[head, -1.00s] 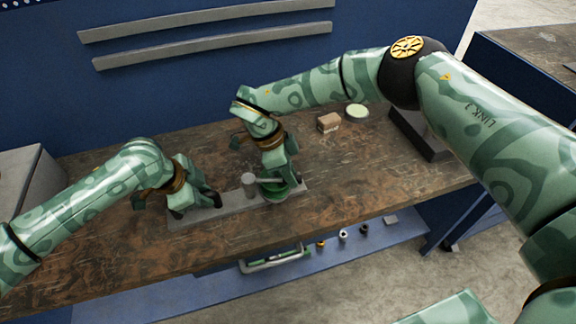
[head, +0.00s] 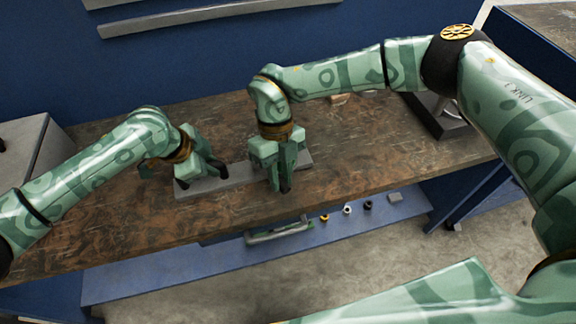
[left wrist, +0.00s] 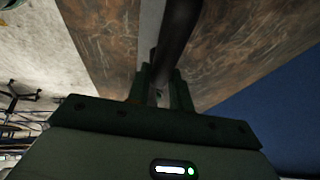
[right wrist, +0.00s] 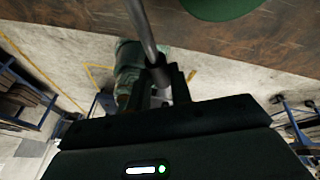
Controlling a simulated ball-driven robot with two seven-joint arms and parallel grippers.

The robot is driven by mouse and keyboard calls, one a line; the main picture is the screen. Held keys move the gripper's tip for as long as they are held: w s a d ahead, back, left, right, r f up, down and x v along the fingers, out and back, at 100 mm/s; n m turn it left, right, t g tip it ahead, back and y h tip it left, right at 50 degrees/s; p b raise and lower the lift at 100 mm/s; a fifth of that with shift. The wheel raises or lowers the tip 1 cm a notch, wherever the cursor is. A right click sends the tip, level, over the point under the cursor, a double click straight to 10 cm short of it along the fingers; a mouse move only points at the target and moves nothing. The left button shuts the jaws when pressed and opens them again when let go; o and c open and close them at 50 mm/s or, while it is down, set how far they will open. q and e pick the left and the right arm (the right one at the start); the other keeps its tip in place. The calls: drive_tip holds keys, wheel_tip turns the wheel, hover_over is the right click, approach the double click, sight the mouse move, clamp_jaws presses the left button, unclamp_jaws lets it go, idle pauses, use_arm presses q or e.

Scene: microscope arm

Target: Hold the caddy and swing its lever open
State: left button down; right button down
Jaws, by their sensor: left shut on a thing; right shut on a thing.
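The caddy shows in the head view as a long grey base plate (head: 240,176) on the worn brown tabletop. My left gripper (head: 212,176) is at its left end, shut on a dark round bar (left wrist: 180,30), which I take as its handle. My right gripper (head: 285,188) is over the plate's right part and front edge, shut on a thin grey rod, the lever (right wrist: 145,28). Part of a green round piece (right wrist: 220,6) shows beyond the rod in the right wrist view. In the head view my right gripper hides the lever and green piece.
A small brown box (head: 339,99) stands behind my right forearm, partly hidden. A dark stand (head: 440,118) is at the table's back right. A blue lower shelf (head: 225,262) holds a grey-handled item (head: 280,231) and several small parts. The tabletop between right gripper and stand is clear.

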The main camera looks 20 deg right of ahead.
use_arm(q)
drive_tip(key=shift+d, duration=0.15)
use_arm(e)
drive_tip(key=shift+s+a+m+t+y, duration=0.15)
drive_tip(key=shift+a+m+y, duration=0.25)
drive_tip(key=shift+a+m, duration=0.45)
drive_tip(key=shift+s+a+m+t+y, duration=0.15)
drive_tip(key=shift+a+m+y, duration=0.25)
drive_tip(key=shift+a+m, duration=0.45)
use_arm(q)
drive_tip(key=shift+s, duration=0.1)
use_arm(e)
drive_tip(key=shift+d, duration=0.1)
drive_tip(key=c, duration=1.3)
unclamp_jaws()
drive_tip(key=shift+o, duration=0.2)
drive_tip(key=shift+r, duration=0.1)
drive_tip(key=v, duration=1.2)
drive_tip(key=shift+w+d, duration=0.1)
